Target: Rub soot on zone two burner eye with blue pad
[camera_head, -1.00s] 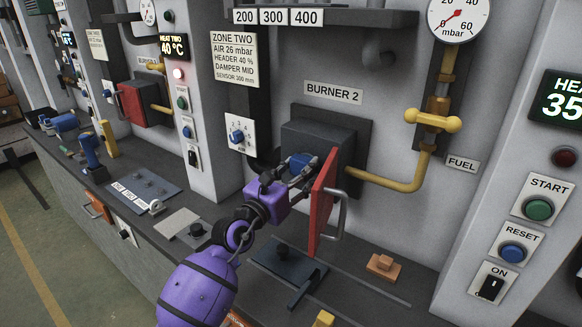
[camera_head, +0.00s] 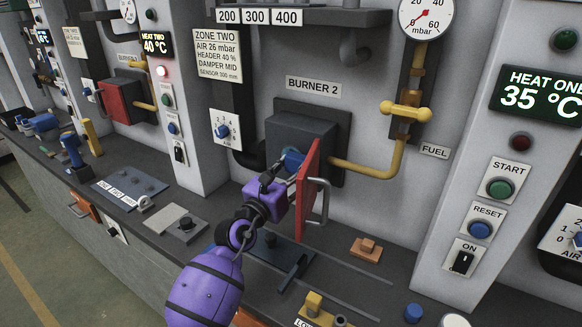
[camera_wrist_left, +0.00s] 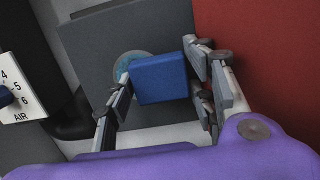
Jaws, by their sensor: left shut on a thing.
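My left gripper (camera_head: 282,170) reaches in from below to the front of the dark grey Burner 2 housing (camera_head: 284,137). It is shut on the blue pad (camera_head: 292,159); in the left wrist view the pad (camera_wrist_left: 160,78) sits between the fingers. Behind it, a round light-blue eye (camera_wrist_left: 127,68) shows on the housing's face, partly covered by the pad. I cannot tell whether the pad touches it, and no soot can be made out. The red burner door (camera_head: 308,188) stands open just right of the gripper. My right gripper is not in view.
A yellow fuel pipe (camera_head: 375,181) runs right of the burner. An AIR dial (camera_head: 224,131) is on the wall to the left. A dark slide plate (camera_head: 268,248) and an orange block (camera_head: 367,249) are on the bench below. The red door limits room on the right.

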